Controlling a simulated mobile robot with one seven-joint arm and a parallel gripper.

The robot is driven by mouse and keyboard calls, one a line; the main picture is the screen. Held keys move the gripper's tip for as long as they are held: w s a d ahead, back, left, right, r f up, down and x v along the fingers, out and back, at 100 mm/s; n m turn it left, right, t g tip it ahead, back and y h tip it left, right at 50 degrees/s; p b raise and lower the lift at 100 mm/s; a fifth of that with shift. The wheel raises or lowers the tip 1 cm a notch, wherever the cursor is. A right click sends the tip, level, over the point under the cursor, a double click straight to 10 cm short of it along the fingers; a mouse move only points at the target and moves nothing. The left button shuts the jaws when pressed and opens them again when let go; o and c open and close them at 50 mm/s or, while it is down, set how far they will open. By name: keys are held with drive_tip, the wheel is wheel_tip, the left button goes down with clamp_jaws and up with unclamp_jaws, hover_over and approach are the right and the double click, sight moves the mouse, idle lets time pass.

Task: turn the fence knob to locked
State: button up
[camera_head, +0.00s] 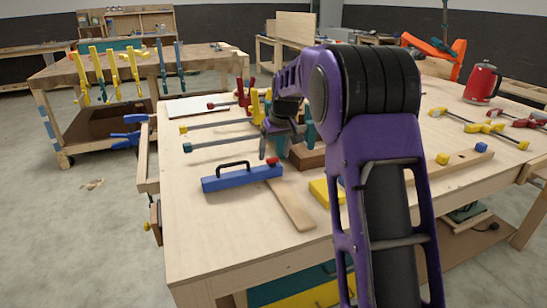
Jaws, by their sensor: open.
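A blue bar-shaped fence (240,178) with a black handle lies on the workbench, left of my arm. A small red knob (272,161) sits at its right end, on top. A flat wooden strip (291,204) extends from under that end toward the bench front. My gripper (270,148) is open and points down just above the red knob. I cannot tell whether its fingers touch the knob. The knob's turned position is too small to read.
Bar clamps (222,143) lie behind the fence. A brown wooden block (306,156) is right of my gripper, and a yellow block (322,192) is partly hidden by my arm. A wooden bar with yellow and blue knobs (463,160) lies at right. The bench's front left is clear.

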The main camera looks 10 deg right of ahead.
drive_tip(key=shift+x, duration=1.05)
clamp_jaws()
